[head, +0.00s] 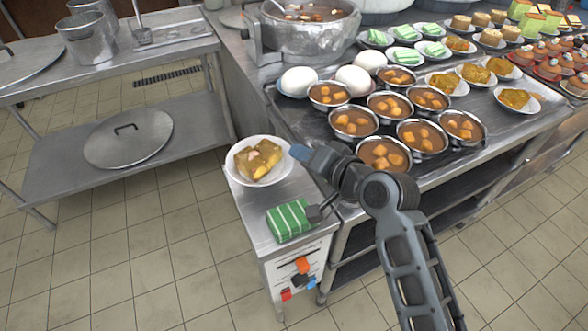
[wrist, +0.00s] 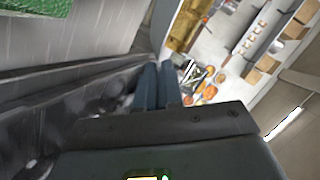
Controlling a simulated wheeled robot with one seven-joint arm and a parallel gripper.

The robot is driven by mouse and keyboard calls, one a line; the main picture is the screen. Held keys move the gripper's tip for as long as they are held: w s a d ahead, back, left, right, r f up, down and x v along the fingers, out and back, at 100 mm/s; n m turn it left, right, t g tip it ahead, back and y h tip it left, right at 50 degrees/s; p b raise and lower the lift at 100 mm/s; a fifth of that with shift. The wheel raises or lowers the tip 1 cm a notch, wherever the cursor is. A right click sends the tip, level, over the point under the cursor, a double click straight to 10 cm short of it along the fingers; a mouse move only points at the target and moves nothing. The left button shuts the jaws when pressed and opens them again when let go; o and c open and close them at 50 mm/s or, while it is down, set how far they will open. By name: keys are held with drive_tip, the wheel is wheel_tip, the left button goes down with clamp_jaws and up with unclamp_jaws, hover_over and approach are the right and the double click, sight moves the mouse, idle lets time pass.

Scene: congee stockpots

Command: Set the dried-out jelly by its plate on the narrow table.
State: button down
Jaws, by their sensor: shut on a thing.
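The dried-out jelly (head: 259,160), a yellow-brown block, shows over a white plate (head: 236,173) on the narrow steel table (head: 243,203). My gripper (head: 298,152) reaches in from the right, its blue-grey fingertips at the jelly's right end in the head view. My gripper is shut on the jelly. Whether the jelly touches the plate or hangs just above it, I cannot tell. In the wrist view my fingers (wrist: 158,85) are close together, and the hold itself is not clear there.
A green, white-striped item (head: 290,221) lies on the narrow table's near end. Metal bowls of orange pieces (head: 354,120) crowd the counter to the right. A steel bench (head: 120,57) with a lid (head: 128,140) on its lower shelf stands left. Tiled floor is clear in between.

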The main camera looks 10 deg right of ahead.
drive_tip(key=shift+s+a+f, duration=0.1)
drive_tip(key=shift+a+f, duration=0.3)
drive_tip(key=shift+a, duration=0.3)
drive_tip(key=shift+a+f, duration=0.1)
drive_tip(key=shift+f, duration=1.9)
drive_tip(key=c, duration=1.3)
unclamp_jaws()
drive_tip(key=v, duration=1.2)
drive_tip(key=shift+b, duration=0.35)
